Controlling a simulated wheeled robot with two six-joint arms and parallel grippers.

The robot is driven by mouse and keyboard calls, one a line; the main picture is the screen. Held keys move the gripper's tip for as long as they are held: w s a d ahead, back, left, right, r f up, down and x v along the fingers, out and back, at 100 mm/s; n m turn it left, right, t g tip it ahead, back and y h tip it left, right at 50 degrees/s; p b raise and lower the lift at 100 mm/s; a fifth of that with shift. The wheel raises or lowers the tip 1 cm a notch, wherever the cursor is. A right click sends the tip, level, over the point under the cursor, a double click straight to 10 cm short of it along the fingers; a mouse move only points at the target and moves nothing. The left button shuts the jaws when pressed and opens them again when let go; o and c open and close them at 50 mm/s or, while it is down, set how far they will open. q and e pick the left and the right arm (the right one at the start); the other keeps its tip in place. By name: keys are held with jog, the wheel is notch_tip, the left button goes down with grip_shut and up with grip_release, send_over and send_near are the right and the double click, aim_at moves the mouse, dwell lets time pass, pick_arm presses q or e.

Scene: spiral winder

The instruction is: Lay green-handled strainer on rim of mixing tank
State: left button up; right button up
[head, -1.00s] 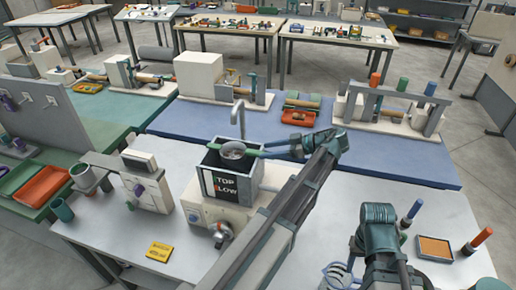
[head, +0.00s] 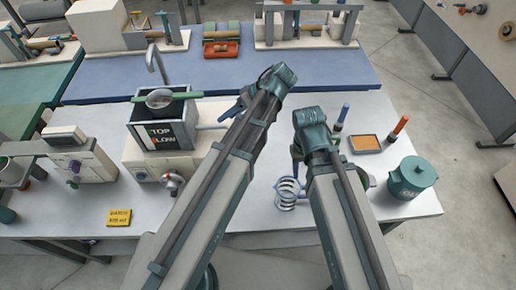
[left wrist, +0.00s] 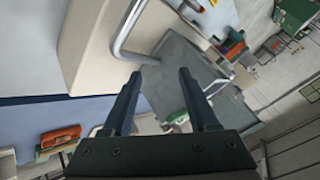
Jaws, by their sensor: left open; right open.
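The strainer (head: 160,98) has a round grey mesh bowl and a green handle. In the head view it lies across the top of the square grey mixing tank (head: 151,137), with its bowl over the opening and green ends reaching past both sides. My left gripper (head: 233,107) is to the right of the tank, apart from the strainer handle. In the left wrist view, the left gripper (left wrist: 161,95) is open with nothing between its fingers. My right gripper (head: 297,166) is open, low over the table near a glass jug; its fingertips are partly hidden.
A curved tap (head: 153,60) rises behind the tank. The glass jug (head: 288,192), an orange tray (head: 366,144), upright handled tools and a lidded green pot (head: 411,178) stand on the right. A yellow sign (head: 119,217) lies at the front. A lever machine (head: 75,157) stands left.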

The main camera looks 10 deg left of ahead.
pick_arm(q)
jog(key=s+d+f+m+h, duration=0.3)
jog(key=s+d+m, duration=0.3)
jog(key=m, duration=0.1)
jog(key=s+d+f+m+t+h, duration=0.1)
jog(key=s+d+f+m+h, duration=0.2)
jog(key=s+d+m, duration=0.3)
jog(key=shift+s+d+m+h, duration=0.4)
jog(key=shift+d+m+h, duration=0.4)
jog(key=shift+f, duration=0.2)
